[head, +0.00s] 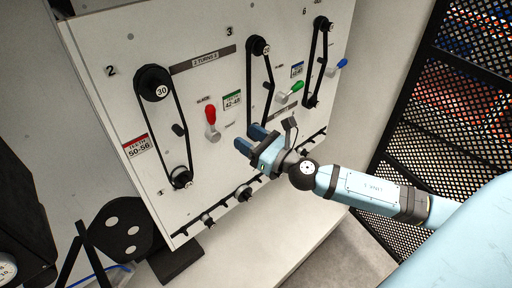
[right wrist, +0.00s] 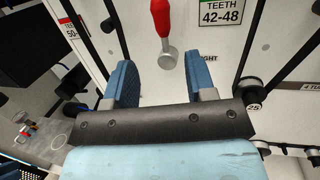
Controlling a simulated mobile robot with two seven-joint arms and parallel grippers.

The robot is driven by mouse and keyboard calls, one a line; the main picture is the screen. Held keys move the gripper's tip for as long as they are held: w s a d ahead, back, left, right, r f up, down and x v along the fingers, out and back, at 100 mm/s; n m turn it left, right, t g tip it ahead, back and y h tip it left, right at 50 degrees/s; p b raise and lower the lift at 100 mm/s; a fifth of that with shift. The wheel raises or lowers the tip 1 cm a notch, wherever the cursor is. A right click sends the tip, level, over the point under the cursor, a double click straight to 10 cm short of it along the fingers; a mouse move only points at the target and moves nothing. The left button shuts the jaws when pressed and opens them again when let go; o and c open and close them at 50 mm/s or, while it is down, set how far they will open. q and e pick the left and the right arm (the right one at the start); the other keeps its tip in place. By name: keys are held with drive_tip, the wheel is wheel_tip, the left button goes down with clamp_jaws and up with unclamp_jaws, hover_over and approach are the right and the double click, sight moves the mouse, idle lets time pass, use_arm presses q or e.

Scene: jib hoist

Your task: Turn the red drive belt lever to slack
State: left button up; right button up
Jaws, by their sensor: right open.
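The red drive belt lever (head: 211,117) is on the white panel, between the left belt and the middle belt. Its red handle points up from a grey hub. In the right wrist view the red lever (right wrist: 162,22) shows ahead of the fingers, its hub just beyond the gap between them. My right gripper (head: 250,141) is open and empty, to the right of and below the lever in the head view, apart from it. The fingers are blue pads, also seen in the right wrist view (right wrist: 158,85). My left gripper is not in view.
A green lever (head: 292,91) and a blue lever (head: 339,65) sit farther right on the panel. Black belts on pulleys (head: 155,84) flank the red lever. Smaller knobs (head: 243,193) line the panel's lower edge. A black mesh fence (head: 440,110) stands at right.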

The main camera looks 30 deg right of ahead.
drive_tip(key=shift+v, duration=1.1)
